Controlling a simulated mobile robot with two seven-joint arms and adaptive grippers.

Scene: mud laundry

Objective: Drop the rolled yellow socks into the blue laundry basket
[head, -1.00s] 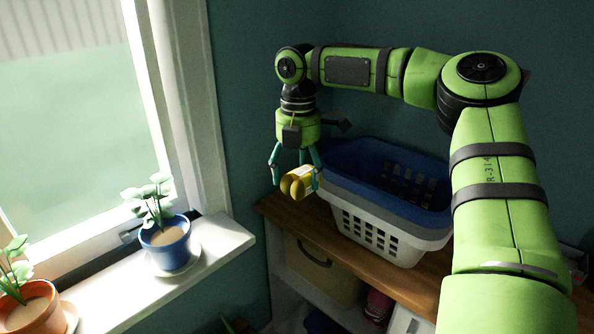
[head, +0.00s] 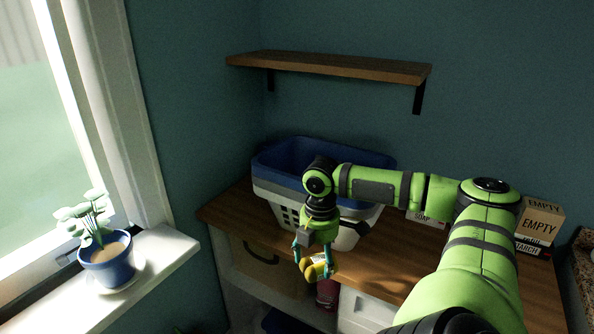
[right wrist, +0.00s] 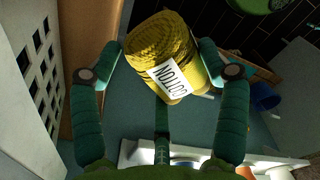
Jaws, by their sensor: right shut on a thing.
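The rolled yellow socks (head: 316,270) are a knitted bundle with a white label reading COTTON, clear in the right wrist view (right wrist: 165,55). My right gripper (head: 314,266) is shut on them, one finger on each side. It holds them in front of the basket stack, near the front edge of the wooden counter. The blue laundry basket (head: 285,158) is the top one of the nested stack. My right arm hides part of its right side, and its inside is only partly seen. My left gripper is not in view.
Grey and white baskets (head: 285,210) sit under the blue one on the wooden counter (head: 405,240). A wall shelf (head: 330,67) hangs above. Boxes (head: 538,222) stand at the right. A potted plant (head: 106,264) stands on the windowsill at left.

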